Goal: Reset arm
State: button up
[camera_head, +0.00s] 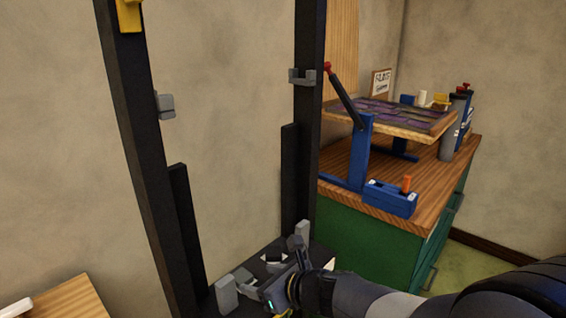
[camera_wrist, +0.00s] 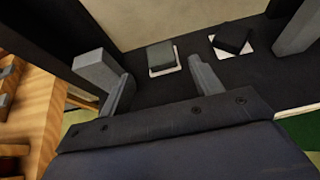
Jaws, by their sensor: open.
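My gripper (camera_head: 272,268) is low in the head view, over a black shelf between two black posts. In the wrist view its two grey fingers (camera_wrist: 160,88) stand apart with nothing between them. Just beyond the fingers, a dark block on a white square (camera_wrist: 162,57) lies on the black shelf (camera_wrist: 180,100). A second dark block on a white square (camera_wrist: 232,42) lies to its right. My arm comes in from the lower right of the head view and hides part of the shelf.
Black posts (camera_head: 150,150) (camera_head: 308,120) rise on both sides of my gripper, with grey blocks at the shelf. To the right, a green cabinet (camera_head: 365,240) with a wooden top carries a blue stand, a tilted panel (camera_head: 400,112) and a blue box (camera_head: 390,198). A wooden surface (camera_head: 65,305) is at lower left.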

aim_at(242, 277)
jog(key=b+x, duration=0.1)
jog(key=x, duration=0.6)
jog(key=shift+a+f, duration=0.15)
jog(key=shift+f, duration=0.1)
jog(key=shift+r+p, duration=0.55)
jog(key=shift+r, duration=1)
